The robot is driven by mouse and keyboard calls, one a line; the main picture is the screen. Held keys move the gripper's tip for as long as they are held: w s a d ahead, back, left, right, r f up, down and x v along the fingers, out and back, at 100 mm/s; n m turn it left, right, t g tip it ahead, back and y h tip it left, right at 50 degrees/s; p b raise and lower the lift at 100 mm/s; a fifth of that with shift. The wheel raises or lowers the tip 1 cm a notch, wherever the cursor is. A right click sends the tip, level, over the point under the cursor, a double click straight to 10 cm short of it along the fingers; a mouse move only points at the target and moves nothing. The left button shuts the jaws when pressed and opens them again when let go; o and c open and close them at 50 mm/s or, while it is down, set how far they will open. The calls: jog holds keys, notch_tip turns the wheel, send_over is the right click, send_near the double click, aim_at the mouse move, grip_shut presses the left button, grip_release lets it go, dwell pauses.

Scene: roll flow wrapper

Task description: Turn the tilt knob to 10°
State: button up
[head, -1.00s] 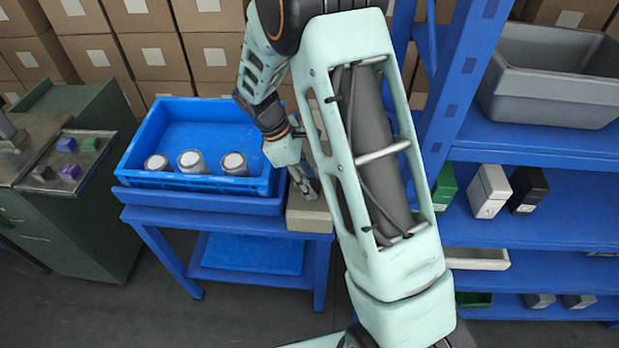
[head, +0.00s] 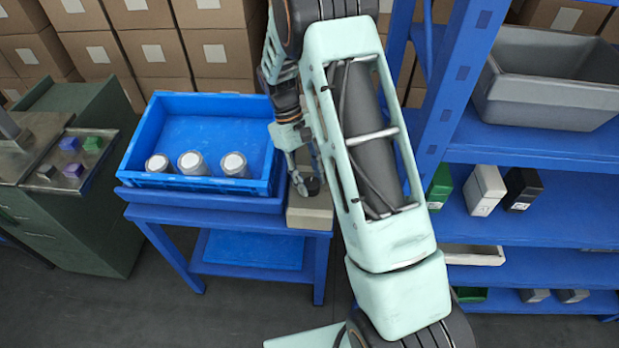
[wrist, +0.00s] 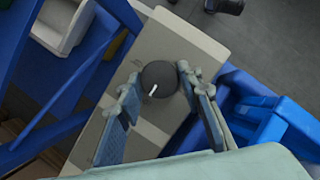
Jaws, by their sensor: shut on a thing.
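The tilt knob (wrist: 160,76) is a dark round knob with a white pointer line, on top of a beige box (wrist: 184,38). In the wrist view the line points down and slightly left. My gripper (wrist: 158,84) has one finger on each side of the knob and is shut on it. In the head view my gripper (head: 303,180) reaches down to the knob (head: 313,187) on the beige box (head: 310,217). No scale or degree marks can be read.
A blue crate (head: 205,182) with three lidded cylinders stands left of the box on a blue table (head: 170,213). A blue shelf rack (head: 540,145) is close on the right. A green cabinet (head: 95,215) with small coloured blocks stands at the far left.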

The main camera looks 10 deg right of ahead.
dwell(0.4)
jog(key=o, duration=1.2)
jog(key=shift+c, duration=0.2)
jog(key=shift+r, duration=0.1)
jog(key=v, duration=1.2)
